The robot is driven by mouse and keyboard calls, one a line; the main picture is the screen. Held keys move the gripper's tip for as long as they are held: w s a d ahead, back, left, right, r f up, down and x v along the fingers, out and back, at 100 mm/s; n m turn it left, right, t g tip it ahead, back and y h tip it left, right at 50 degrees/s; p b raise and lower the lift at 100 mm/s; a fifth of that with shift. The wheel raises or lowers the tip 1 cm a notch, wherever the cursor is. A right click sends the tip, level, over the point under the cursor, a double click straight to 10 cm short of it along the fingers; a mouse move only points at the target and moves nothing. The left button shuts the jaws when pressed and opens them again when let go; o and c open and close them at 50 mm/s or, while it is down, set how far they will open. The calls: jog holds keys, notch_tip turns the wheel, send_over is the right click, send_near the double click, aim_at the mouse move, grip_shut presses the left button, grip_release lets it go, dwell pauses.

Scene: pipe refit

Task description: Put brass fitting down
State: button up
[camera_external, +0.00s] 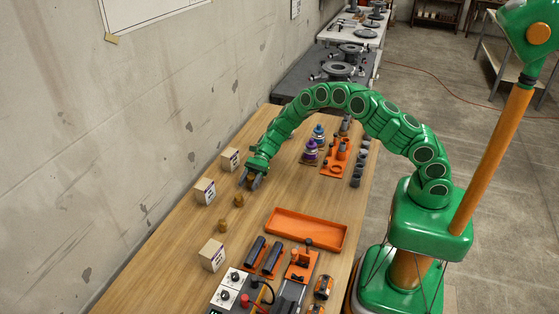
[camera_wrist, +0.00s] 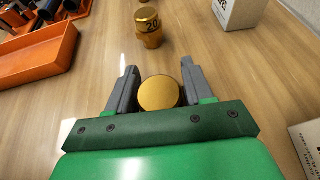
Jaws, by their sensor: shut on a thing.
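My gripper (camera_external: 250,183) is low over the wooden table, near the cardboard boxes by the wall. In the wrist view my gripper (camera_wrist: 159,78) has its grey fingers on either side of a round brass fitting (camera_wrist: 158,94), shut on it. I see the fitting's flat top; its lower part is hidden. I cannot tell whether it touches the table. Another brass fitting (camera_wrist: 150,28), marked 20, stands upright ahead of the fingers. In the external view, one brass fitting (camera_external: 238,200) shows close to my gripper and another (camera_external: 222,226) farther toward the front.
White boxes (camera_external: 204,191) stand left of my gripper. An orange tray (camera_external: 305,232) lies at the front right, with black cylinders and a control box (camera_external: 231,285) nearer the camera. Bottles (camera_external: 310,150) and an orange rack (camera_external: 335,165) stand right of my gripper. Bare wood (camera_external: 160,265) lies at the front left.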

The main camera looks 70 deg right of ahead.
jog(key=shift+f, duration=0.1)
jog(key=o, duration=1.2)
